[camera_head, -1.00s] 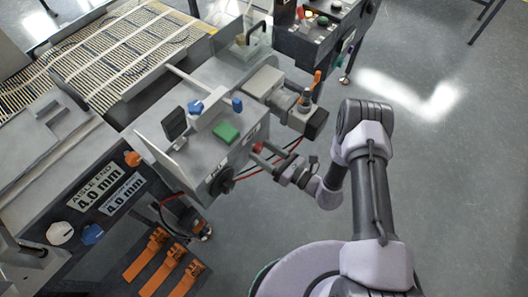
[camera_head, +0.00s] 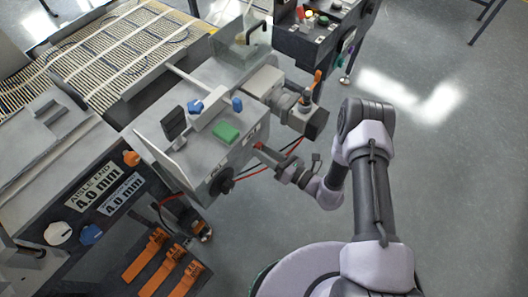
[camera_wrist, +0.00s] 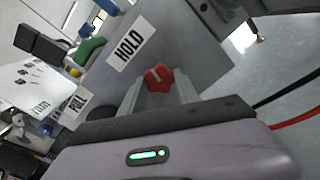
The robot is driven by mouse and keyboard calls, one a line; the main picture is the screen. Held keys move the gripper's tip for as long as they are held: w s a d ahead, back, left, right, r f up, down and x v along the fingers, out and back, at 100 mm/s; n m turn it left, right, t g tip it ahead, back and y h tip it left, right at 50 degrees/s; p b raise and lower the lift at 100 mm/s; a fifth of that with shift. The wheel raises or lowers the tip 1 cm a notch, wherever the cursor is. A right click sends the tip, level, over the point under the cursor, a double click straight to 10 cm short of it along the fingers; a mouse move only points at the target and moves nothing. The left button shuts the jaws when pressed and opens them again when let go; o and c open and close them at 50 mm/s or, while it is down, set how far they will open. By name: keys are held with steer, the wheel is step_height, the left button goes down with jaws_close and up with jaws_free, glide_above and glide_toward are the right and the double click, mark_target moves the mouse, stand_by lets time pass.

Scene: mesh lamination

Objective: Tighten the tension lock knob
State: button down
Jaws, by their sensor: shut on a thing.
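The red knob (camera_wrist: 159,77) with a white line on its face sits on the grey side panel below the HOLD label (camera_wrist: 131,45) in the wrist view. My gripper (camera_wrist: 160,91) is shut on this knob, one finger on each side. In the head view my gripper (camera_head: 262,150) reaches the right-hand side of the grey machine box (camera_head: 200,150), and the fingers and arm hide most of the knob. I cannot tell how tight the knob is.
A green block (camera_head: 226,132) and a blue knob (camera_head: 195,107) sit on top of the box. A black knob (camera_head: 221,182) is on its front. The floor at right is clear.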

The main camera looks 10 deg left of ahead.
steer(key=shift+m+b, duration=0.75)
steer(key=shift+m, duration=6.85)
steer(key=c, duration=0.9)
jaws_free()
